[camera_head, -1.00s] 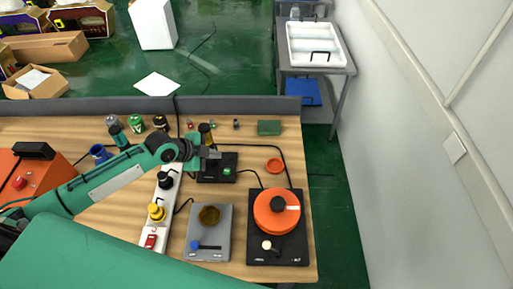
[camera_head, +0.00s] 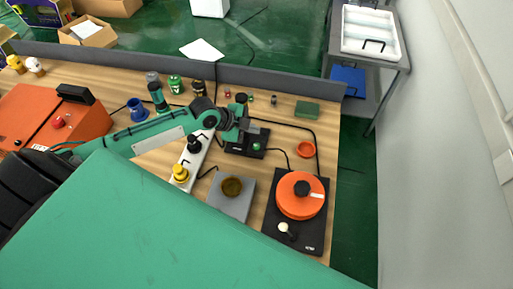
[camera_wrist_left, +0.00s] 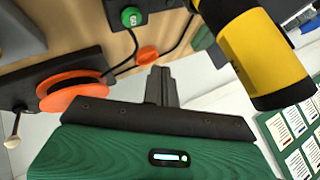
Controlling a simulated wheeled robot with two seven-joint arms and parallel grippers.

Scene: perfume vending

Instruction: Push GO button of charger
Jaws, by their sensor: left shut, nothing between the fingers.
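The charger (camera_head: 238,148) is a low black box on the wooden table in the head view, with a green button (camera_head: 257,146) on its right part. In the left wrist view the green button (camera_wrist_left: 131,16) shows at the top, on the black charger (camera_wrist_left: 150,5). A yellow and black cylinder (camera_wrist_left: 265,55) looms large at the upper right there. My left gripper (camera_head: 255,128) is shut and empty, over the far part of the charger in the head view. Its closed fingers (camera_wrist_left: 161,85) appear apart from the button. My right gripper is not in view.
An orange round lid (camera_head: 301,205) on a black base, a small orange ring (camera_head: 305,149) and a dark green block (camera_head: 307,109) are to the right. A grey device (camera_head: 232,205) and a white power strip (camera_head: 193,160) are nearer. Several small containers stand behind the arm.

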